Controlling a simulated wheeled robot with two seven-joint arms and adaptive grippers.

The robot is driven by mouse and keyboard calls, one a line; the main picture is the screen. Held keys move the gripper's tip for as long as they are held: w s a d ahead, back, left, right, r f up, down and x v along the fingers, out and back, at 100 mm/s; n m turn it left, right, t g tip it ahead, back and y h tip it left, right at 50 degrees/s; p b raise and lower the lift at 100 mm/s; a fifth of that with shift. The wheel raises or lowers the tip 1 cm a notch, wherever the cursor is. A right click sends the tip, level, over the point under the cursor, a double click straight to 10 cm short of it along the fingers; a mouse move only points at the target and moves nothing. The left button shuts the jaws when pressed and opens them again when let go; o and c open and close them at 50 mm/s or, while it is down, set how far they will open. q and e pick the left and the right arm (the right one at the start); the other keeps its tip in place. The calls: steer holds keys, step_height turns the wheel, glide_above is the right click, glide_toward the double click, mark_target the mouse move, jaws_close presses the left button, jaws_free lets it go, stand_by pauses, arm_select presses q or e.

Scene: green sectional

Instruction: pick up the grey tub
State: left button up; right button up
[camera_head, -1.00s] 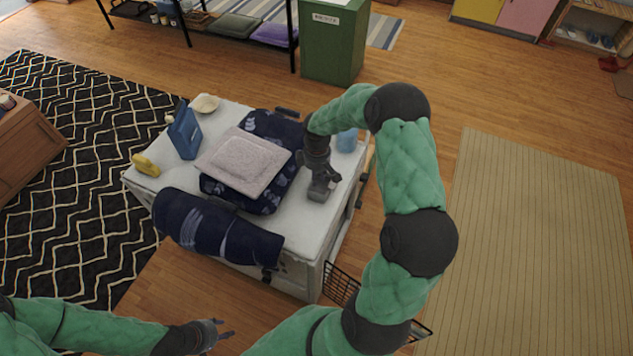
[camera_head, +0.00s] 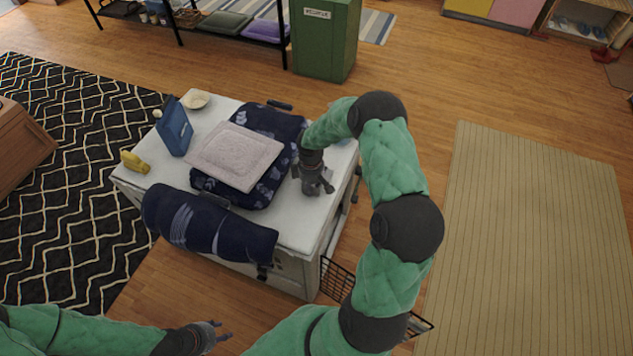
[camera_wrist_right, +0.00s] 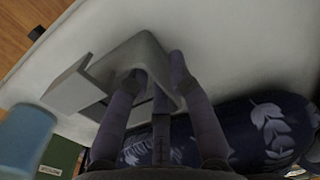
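The grey tub (camera_wrist_right: 150,53) is in the right wrist view, a small angular grey thing with an opening, on the white top. In the head view it is mostly hidden by my right gripper (camera_head: 321,188), which is low over the right part of the top. In the wrist view, the right gripper's fingers (camera_wrist_right: 157,80) reach the tub, with its wall between spread fingertips. Firm contact cannot be made out. My left gripper (camera_head: 223,331) is open and empty, low at the front, away from the white unit.
The white unit (camera_head: 300,228) carries a dark blue patterned bundle (camera_head: 208,225), a pale cushion (camera_head: 235,155) on dark cloth, a blue upright item (camera_head: 174,127), a yellow item (camera_head: 134,162) and a bowl (camera_head: 196,100). A wire basket (camera_head: 340,277) hangs at the side.

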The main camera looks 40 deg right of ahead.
steer(key=shift+r, duration=0.1)
jaws_close()
steer(key=shift+r, duration=0.15)
steer(key=shift+r+p, duration=0.3)
steer(key=r, duration=0.1)
steer(key=r+p, duration=0.1)
steer(key=r, duration=0.1)
steer(key=shift+s+r+p, duration=0.2)
steer(key=shift+s+p, duration=0.1)
steer(key=shift+p, duration=0.05)
steer(key=s+r+p, duration=0.4)
steer(key=s+r, duration=0.4)
steer(key=s, duration=0.5)
steer(key=shift+s+a+r, duration=0.15)
steer(key=shift+a+r, duration=0.2)
steer(key=shift+a, duration=0.1)
